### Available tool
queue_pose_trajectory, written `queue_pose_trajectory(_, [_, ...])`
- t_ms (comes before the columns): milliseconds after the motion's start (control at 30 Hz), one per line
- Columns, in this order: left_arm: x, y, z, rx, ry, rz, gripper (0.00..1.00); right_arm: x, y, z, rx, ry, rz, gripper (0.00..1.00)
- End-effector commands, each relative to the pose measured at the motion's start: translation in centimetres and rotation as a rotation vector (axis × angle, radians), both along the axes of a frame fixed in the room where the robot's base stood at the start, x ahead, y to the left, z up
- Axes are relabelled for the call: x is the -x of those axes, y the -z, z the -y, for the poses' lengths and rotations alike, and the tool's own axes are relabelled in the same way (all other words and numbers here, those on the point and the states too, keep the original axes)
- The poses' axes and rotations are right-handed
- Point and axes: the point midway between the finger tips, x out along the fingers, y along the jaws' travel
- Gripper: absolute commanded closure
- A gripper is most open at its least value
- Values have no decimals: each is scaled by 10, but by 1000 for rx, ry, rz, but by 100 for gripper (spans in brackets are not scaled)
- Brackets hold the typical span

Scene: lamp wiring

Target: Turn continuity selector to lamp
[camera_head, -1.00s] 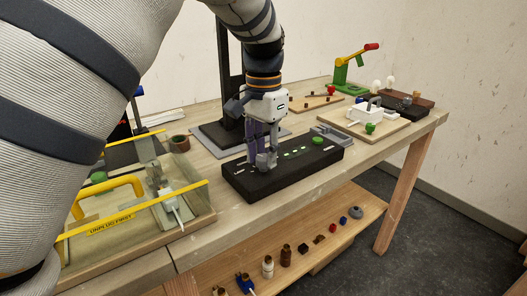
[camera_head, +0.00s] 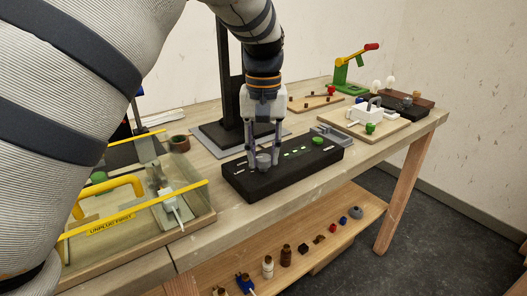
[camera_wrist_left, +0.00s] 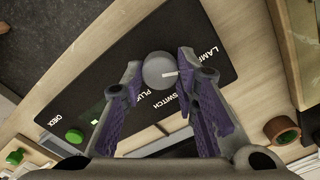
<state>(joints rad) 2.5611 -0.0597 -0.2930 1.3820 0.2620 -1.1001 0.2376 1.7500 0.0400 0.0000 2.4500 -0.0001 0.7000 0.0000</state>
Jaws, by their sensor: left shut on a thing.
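The black continuity box (camera_head: 305,168) lies on the bench. Its grey round selector knob (camera_head: 263,161) is at the box's near-left end. My left gripper (camera_head: 263,157) points down over the box and is shut on the knob, one finger on each side. In the left wrist view the knob (camera_wrist_left: 158,71) sits between the fingertips of my gripper (camera_wrist_left: 159,66). White labels LAMP, SWITCH and PLUG curve round it. Its white pointer mark faces right, roughly between LAMP and SWITCH, near the right finger. My right gripper is not in view.
A green button (camera_head: 318,141) is at the box's far end. A clear-walled case with yellow bars (camera_head: 130,210) stands to the left. A black stand (camera_head: 222,130) rises behind the gripper. A lower shelf (camera_head: 330,232) holds several small parts.

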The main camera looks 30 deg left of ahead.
Motion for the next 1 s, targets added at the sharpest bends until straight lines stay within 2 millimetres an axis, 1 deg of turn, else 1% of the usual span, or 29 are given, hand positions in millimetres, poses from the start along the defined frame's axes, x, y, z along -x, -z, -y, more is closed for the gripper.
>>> queue_pose_trajectory(300, [0, 0, 0, -1, -56, -1, 100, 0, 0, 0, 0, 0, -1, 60])
queue_pose_trajectory(667, [0, 1, 0, -1, -59, -1, 100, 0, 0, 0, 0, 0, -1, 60])
queue_pose_trajectory(700, [0, 1, 0, -1, -59, -1, 70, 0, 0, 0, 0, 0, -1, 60])
queue_pose_trajectory(767, [0, 1, 0, -1, -58, -1, 57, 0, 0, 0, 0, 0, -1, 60])
queue_pose_trajectory(800, [0, 1, 0, -1, -58, -1, 52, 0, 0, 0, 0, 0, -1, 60])
queue_pose_trajectory(1000, [0, 0, 0, -1, -58, -1, 52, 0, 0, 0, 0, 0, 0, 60])
